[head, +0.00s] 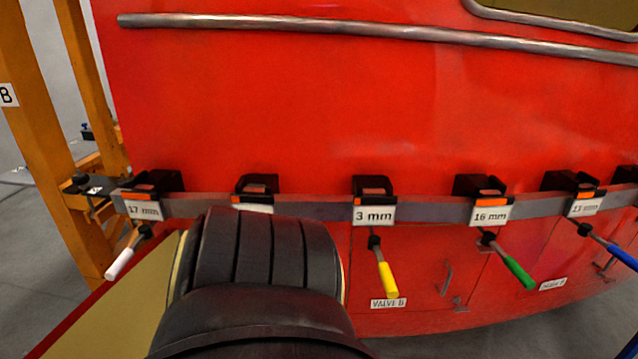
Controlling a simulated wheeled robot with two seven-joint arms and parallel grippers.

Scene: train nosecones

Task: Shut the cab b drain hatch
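The red nosecone (300,110) fills most of the head view. At lower left a tan panel with a red edge (105,310) stands out from the nosecone, like a hatch door swung open. My dark ridged arm link hides its right side and whatever opening lies behind. I cannot read a label on it. A closed red hatch with a small handle (447,279) sits right of the arm, near a label reading VALVE B (388,303). Another small label (553,284) farther right is too blurred to read surely. Neither gripper shows.
A grey rail (330,209) crosses the nosecone, with black clamps and size labels. White (119,264), yellow (388,280), green (519,272) and blue (622,257) handles hang below it. An orange post (50,150) marked B stands at left.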

